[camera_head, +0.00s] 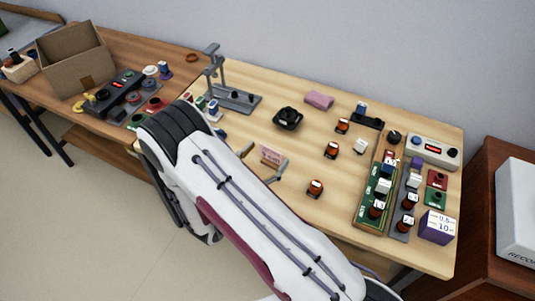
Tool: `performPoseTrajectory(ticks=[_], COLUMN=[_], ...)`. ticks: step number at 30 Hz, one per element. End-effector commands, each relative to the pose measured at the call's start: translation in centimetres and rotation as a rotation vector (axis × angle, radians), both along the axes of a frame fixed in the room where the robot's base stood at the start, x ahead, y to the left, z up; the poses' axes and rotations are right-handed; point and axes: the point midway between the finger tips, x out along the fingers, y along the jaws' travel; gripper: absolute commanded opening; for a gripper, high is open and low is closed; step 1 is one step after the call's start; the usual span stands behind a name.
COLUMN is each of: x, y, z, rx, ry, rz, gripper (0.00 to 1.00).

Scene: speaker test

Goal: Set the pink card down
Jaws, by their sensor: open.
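A small pink card (270,156) with darker marks on its face is near the middle of the light wooden table (240,133). It looks propped up or tilted rather than flat, though it is too small to be sure. My gripper (266,160) is open, with one finger to the left of the card and the other to its lower right. I cannot tell whether either finger touches the card, or whether its lower edge rests on the table. My white arm hides the gripper's base and the table's front left part.
A rolled pink cloth (318,100) lies further back. Several orange-brown jars (316,187) stand to the right, then a green rack (365,210) and a purple box (437,227).

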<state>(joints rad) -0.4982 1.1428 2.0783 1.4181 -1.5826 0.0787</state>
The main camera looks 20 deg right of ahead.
Motion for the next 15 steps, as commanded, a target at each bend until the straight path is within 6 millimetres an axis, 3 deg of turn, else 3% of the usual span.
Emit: performPoseTrajectory(ticks=[15], x=[-3.5], y=[3.8], z=[-0.5], rx=[-0.001], ry=[0.001], rz=[0.002], gripper=[0.74])
